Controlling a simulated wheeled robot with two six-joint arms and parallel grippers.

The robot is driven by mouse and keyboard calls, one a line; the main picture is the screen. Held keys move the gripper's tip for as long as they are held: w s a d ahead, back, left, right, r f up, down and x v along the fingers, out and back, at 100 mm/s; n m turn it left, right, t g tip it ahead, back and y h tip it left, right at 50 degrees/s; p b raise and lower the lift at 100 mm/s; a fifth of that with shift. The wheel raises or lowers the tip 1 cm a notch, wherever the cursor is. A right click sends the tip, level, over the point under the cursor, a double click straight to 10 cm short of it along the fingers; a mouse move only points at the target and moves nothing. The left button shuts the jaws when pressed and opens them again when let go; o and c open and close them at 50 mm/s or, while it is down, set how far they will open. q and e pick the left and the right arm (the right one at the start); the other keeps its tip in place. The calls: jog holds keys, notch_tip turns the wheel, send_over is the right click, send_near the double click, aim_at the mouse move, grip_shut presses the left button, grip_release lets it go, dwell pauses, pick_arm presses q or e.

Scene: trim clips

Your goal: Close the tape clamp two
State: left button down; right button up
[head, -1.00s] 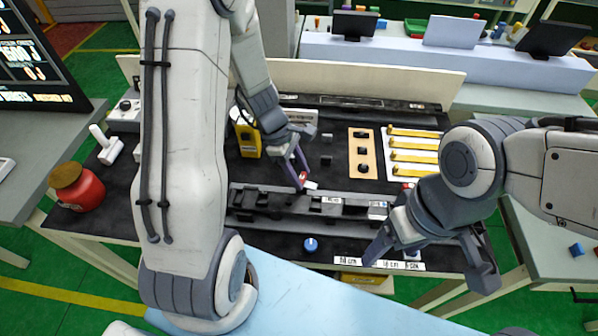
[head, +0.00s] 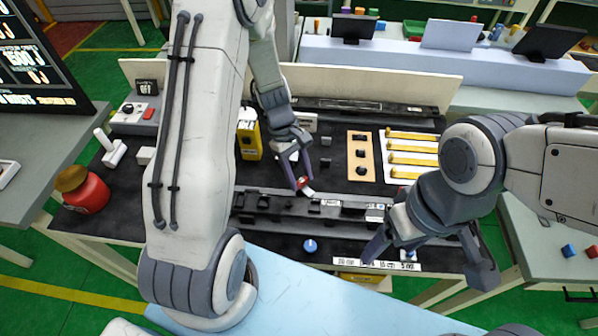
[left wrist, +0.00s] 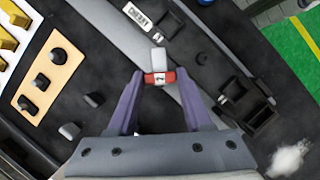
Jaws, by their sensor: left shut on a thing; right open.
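My left gripper (head: 301,187) is shut on a small red piece with a white tab and a dark mark, which looks like the lever of a tape clamp (left wrist: 160,78). In the left wrist view the fingers pinch the red part from both sides, and the white tab points away from me. It is over the far edge of the dark rail (head: 270,217); whether it is joined to the rail is hard to tell. Black clips (left wrist: 245,107) sit along the rail. My right gripper (head: 430,262) is open and empty above the front right of the bench.
A wooden board with black knobs (head: 361,172) and a white panel with yellow bars (head: 411,147) lie behind the rail. A yellow box (head: 248,137) stands left of my left gripper. A blue knob (head: 310,246) is in front, a red jar (head: 86,192) far left.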

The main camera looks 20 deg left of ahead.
pick_arm(q)
jog(key=m, duration=0.2)
jog(key=m+g+y+p, duration=0.1)
jog(key=m, duration=0.1)
jog(key=shift+w+d+r+m+g, duration=0.1)
jog(key=shift+m+g, duration=0.2)
jog(key=m, duration=0.2)
jog(key=m+y+p, duration=0.1)
jog(key=m, duration=0.1)
jog(key=shift+d+m+g+y, duration=0.1)
jog(key=shift+m+g+y, duration=0.2)
jog(key=shift+g, duration=0.1)
jog(key=shift+c, duration=1.6)
grip_release()
jog(key=shift+w, duration=0.1)
